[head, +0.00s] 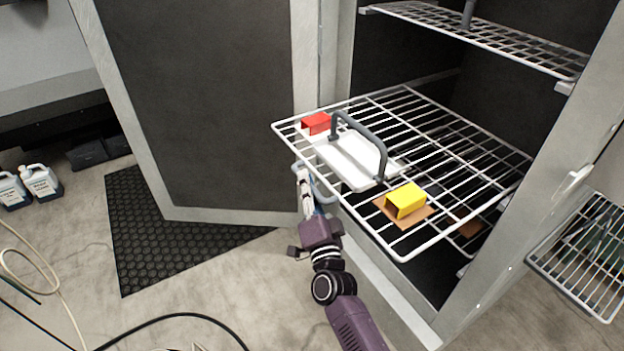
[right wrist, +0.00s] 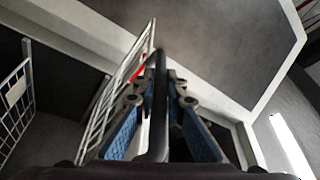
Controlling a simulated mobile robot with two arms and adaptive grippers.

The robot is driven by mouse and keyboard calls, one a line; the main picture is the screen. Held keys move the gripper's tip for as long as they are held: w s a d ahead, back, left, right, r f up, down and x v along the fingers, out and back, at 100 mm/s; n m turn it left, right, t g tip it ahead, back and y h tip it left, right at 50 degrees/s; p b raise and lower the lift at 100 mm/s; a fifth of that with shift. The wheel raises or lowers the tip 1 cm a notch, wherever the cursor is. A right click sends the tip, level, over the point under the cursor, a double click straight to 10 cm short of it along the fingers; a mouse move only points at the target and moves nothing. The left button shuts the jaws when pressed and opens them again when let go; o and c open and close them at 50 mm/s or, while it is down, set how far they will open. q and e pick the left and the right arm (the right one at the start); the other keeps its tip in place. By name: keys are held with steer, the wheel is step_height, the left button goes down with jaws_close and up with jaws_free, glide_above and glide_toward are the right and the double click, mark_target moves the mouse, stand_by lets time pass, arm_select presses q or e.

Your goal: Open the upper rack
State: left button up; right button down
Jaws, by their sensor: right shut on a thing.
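The pulled-out wire rack (head: 470,150) juts from the cabinet at mid height. It carries a white plate (head: 345,160) with a grey handle (head: 362,137), and a red block (head: 317,123) and a yellow block (head: 405,200). My right gripper (head: 308,185) is at the rack's front edge, partly hidden by its wires. In the right wrist view, its blue-padded fingers (right wrist: 157,105) close around a dark bar (right wrist: 158,135); I cannot tell which part of the rack this is. Another wire rack (head: 490,35) is higher inside. My left gripper is not in view.
The cabinet door (head: 205,100) stands open at left. A black mat (head: 170,240) lies on the floor, with hoses (head: 180,315) and jugs (head: 40,182) at left. Another wire rack (head: 585,255) is at right. The floor in front is mostly clear.

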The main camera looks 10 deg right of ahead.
steer(key=shift+s+a, duration=0.1)
steer(key=shift+a, duration=0.2)
steer(key=c, duration=2)
jaws_free()
steer(key=shift+o, duration=0.2)
steer(key=v, duration=1.2)
steer(key=shift+f, duration=0.15)
